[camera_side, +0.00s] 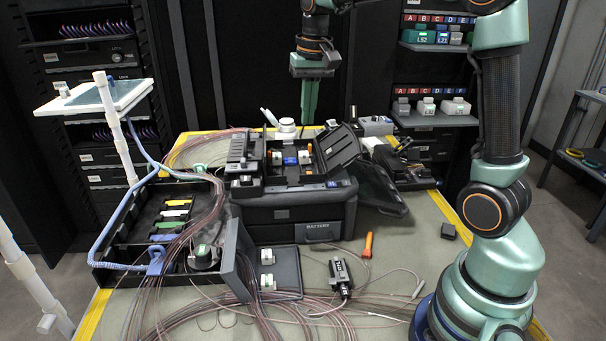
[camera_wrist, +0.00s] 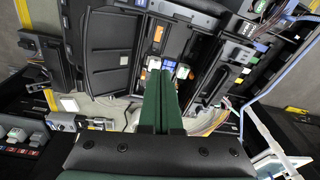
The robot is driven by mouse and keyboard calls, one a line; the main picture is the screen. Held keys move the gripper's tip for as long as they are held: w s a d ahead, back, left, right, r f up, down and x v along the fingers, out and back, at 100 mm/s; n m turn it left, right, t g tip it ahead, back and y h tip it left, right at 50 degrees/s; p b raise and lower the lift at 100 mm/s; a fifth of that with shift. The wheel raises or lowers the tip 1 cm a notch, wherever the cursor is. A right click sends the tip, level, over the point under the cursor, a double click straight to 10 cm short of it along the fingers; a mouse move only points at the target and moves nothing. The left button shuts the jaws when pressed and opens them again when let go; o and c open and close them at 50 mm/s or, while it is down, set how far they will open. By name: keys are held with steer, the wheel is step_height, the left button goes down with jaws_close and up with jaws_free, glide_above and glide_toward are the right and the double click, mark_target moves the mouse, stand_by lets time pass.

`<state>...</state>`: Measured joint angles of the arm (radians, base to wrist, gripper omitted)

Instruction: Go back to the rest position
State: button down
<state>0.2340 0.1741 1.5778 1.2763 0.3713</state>
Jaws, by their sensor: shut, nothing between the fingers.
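My gripper (camera_side: 309,102) hangs pointing down above the back of the table, behind the open fusion splicer (camera_side: 300,200). Its two green fingers are together and hold nothing. In the wrist view the shut gripper (camera_wrist: 161,80) reaches up the middle of the picture, with the splicer's open top (camera_wrist: 205,70) beyond its tips. The fingers appear apart from the splicer in the side view. The splicer's lid is open toward the right.
A black splice tray (camera_side: 150,215) with coloured pieces and looped fibres stands left of the splicer. A black tool (camera_side: 341,277) and an orange tool (camera_side: 368,244) lie in front on the table (camera_side: 425,260). Shelves (camera_side: 432,115) stand behind on the right.

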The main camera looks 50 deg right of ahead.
steer(key=s+a+f+n+t, duration=0.2)
steer(key=s+a+n+t, duration=0.2)
steer(key=s+a+n, duration=0.3)
steer(key=s+a, duration=0.3)
steer(key=s, duration=0.3)
steer(key=shift+s, duration=0.35)
